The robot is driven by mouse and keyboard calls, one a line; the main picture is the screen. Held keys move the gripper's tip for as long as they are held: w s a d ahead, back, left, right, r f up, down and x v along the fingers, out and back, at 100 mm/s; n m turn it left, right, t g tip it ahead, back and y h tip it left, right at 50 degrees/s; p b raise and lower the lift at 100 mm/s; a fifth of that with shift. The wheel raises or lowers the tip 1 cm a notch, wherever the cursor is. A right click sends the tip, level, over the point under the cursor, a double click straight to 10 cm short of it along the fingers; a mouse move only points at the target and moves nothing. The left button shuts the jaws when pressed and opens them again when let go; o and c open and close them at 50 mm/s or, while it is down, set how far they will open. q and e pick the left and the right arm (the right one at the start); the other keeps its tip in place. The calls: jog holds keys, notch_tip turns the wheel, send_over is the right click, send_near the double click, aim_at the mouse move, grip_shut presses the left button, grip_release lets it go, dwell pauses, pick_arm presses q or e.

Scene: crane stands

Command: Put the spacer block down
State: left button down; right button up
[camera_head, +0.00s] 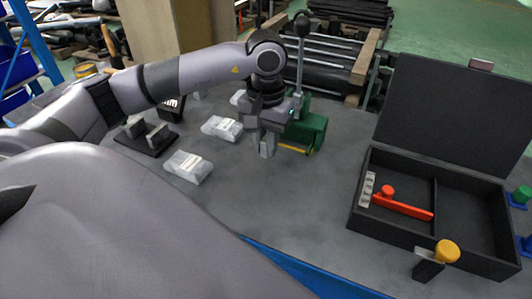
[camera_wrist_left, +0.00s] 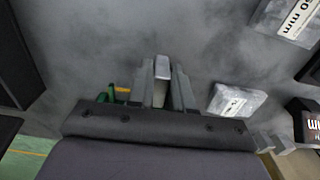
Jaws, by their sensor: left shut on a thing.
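My left gripper (camera_head: 267,150) points down over the grey table, left of the green lever device. It is shut on the spacer block, a small pale grey block that shows between the fingers in the left wrist view (camera_wrist_left: 161,80). The fingers cover most of the block in the head view. I cannot tell whether its lower end touches the table. My right gripper is not in view.
Pale labelled blocks (camera_head: 222,128) (camera_head: 188,166) lie left of the gripper. A black stand (camera_head: 146,142) is farther left. The green device (camera_head: 308,130) stands close on the right. An open black case (camera_head: 436,240) holds a red piece (camera_head: 402,207). The table's front middle is clear.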

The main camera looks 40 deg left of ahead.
aim_at(266, 156)
pick_arm(q)
jog(key=shift+f, duration=1.9)
jog(key=shift+f, duration=0.1)
jog(key=shift+f, duration=0.15)
jog(key=c, duration=1)
grip_release()
jog(key=shift+c, duration=0.2)
